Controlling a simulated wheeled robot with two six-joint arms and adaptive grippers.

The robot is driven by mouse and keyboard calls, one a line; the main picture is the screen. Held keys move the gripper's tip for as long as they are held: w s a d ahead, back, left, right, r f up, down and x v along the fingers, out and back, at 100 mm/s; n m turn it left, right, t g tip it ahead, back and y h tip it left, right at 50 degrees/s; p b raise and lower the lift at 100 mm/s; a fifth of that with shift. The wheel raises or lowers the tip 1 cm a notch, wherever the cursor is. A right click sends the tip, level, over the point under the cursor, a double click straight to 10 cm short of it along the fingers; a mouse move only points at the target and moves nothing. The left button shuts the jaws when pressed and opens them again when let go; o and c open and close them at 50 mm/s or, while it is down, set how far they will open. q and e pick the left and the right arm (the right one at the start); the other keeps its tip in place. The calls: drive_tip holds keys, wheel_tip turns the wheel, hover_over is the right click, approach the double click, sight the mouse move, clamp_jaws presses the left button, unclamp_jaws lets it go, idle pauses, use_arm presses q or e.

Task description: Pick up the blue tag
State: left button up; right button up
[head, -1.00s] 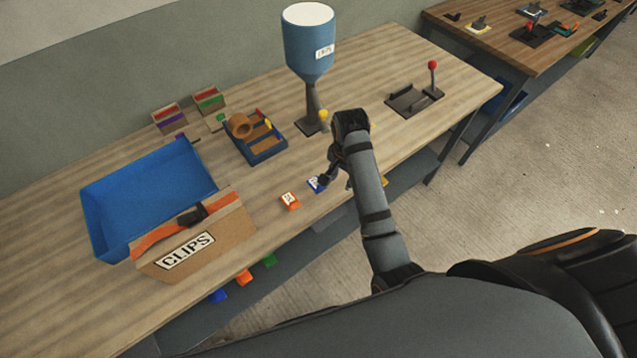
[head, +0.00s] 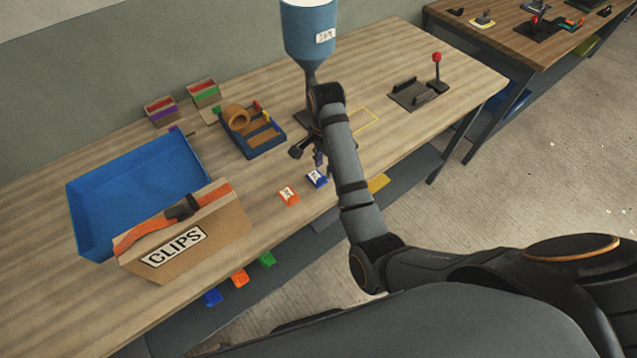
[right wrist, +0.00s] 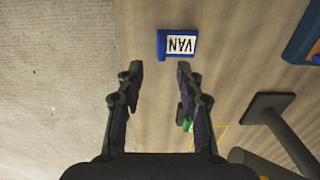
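The blue tag (head: 317,178), with a white label, lies on the wooden table near its front edge, just right of an orange tag (head: 288,197). In the right wrist view the blue tag (right wrist: 180,45) reads "VAN" upside down and lies beyond the fingertips, right of the centre line. My right gripper (head: 308,156) is open and empty, above the table just behind the blue tag in the head view. Its two spread fingers also show in the right wrist view (right wrist: 160,70), with nothing between them. My left gripper is not in view.
A cardboard CLIPS box (head: 190,240) and a blue bin (head: 90,215) stand at left. A blue tray (head: 257,150) holds a tape roll (head: 237,117). A blue hopper (head: 309,40) on a stand rises behind my right arm. A black fixture with a red-knobbed lever (head: 437,72) stands further right.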

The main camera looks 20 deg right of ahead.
sight(323, 178)
drive_tip(key=f+b, duration=0.3)
drive_tip(key=f, duration=0.1)
drive_tip(key=shift+a+f, duration=0.1)
drive_tip(key=shift+a, duration=0.15)
drive_tip(key=shift+w+f+b, duration=0.1)
drive_tip(key=shift+f+b, duration=0.2)
drive_tip(key=shift+f, duration=0.1)
drive_tip(key=shift+c, duration=0.8)
clamp_jaws()
